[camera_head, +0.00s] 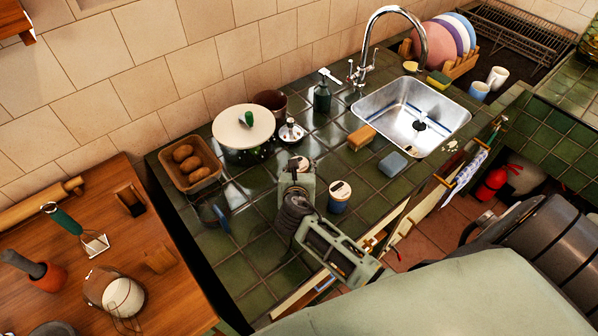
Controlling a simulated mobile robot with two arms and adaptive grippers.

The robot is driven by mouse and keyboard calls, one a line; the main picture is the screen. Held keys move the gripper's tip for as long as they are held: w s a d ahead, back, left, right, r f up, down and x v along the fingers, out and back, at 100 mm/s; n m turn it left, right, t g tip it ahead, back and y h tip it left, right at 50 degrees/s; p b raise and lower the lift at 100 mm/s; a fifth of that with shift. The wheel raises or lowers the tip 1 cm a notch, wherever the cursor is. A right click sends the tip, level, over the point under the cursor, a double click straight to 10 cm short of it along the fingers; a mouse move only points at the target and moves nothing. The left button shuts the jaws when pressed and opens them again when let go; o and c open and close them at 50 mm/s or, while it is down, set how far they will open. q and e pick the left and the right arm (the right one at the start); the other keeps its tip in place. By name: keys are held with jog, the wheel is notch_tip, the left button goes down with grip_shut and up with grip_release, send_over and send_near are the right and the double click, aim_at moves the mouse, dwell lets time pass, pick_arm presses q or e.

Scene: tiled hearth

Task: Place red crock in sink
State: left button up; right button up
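A brownish-red crock (271,101) stands on the green tiled counter behind the cream-lidded pot (244,134), which hides its lower front. The steel sink (403,121) is set into the counter to the right, under a curved tap (397,38). It holds no crock, only a small dark fitting at its bottom.
A green bottle (321,97) and a steel-topped item (291,131) stand between crock and sink. A wooden brush (361,137) and blue sponge (392,164) lie before the sink. A lidded blue jar (339,196) is beside my arm. A bread basket (189,164) is left.

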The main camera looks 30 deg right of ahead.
jog(key=shift+w+f, duration=0.1)
jog(key=shift+f, duration=0.15)
jog(key=shift+f, duration=0.1)
jog(key=o, duration=1.4)
jog(key=shift+o, duration=0.2)
